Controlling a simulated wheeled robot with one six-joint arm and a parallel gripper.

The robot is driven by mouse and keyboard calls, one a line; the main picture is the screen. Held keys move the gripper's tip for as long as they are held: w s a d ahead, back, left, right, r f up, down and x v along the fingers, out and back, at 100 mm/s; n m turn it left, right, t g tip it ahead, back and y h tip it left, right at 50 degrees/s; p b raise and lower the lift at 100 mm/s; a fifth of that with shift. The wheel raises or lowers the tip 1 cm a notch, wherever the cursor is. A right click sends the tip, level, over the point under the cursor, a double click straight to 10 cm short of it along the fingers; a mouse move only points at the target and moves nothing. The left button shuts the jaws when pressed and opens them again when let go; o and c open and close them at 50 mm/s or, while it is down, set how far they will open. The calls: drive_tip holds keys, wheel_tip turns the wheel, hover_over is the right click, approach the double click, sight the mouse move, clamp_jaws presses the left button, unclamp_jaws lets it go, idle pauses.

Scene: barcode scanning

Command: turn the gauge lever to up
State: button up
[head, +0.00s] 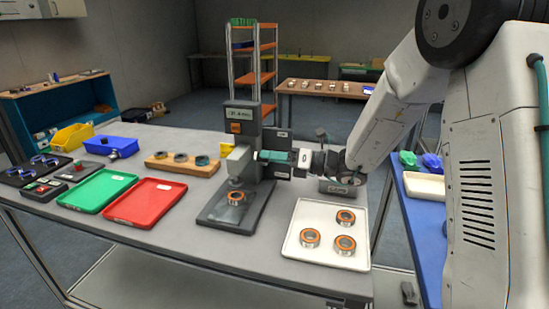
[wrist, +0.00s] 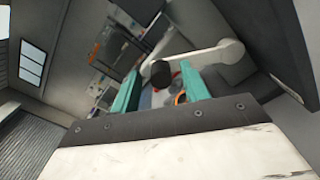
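The gauge (head: 242,125) stands upright on a dark base (head: 215,212) on the grey table, with a small display near its top. In the wrist view its lever (wrist: 205,54) is a pale bar with a black knob (wrist: 160,73) at its end. In the head view I cannot make out the lever or its position. My gripper (head: 262,156) reaches in from the right, close to the gauge column. In the wrist view my gripper (wrist: 160,83) has its teal fingers apart. The knob appears between them with gaps on both sides; contact is not visible.
An orange-ringed bearing (head: 236,197) sits on the gauge base. A white tray (head: 297,245) with 3 bearings lies to the right. Red (head: 145,203) and green (head: 97,190) trays and a wooden ring holder (head: 182,168) are to the left. A grey bin (head: 340,188) stands behind the white tray.

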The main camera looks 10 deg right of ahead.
drive_tip(key=v, duration=0.8)
idle(0.4)
drive_tip(key=s+a+f+n+g+h, duration=0.1)
drive_tip(key=s+n+g+h, duration=0.3)
drive_tip(key=s+n, duration=0.5)
drive_tip(key=s+a+f+n+g+h, duration=0.1)
drive_tip(key=s+a+f+n+g, duration=0.1)
drive_tip(key=s+n+g, duration=0.6)
drive_tip(key=s+d+r+n+t+h, duration=0.2)
drive_tip(key=s+d+r+n+h, duration=0.1)
drive_tip(key=s, duration=0.5)
drive_tip(key=s+d+r+n+t+h, duration=0.3)
drive_tip(key=s+d+n+h, duration=0.3)
drive_tip(key=s+n+h, duration=0.2)
drive_tip(key=shift+s+r+n, duration=0.5)
drive_tip(key=shift+s+n, duration=0.3)
drive_tip(key=shift+n, duration=0.5)
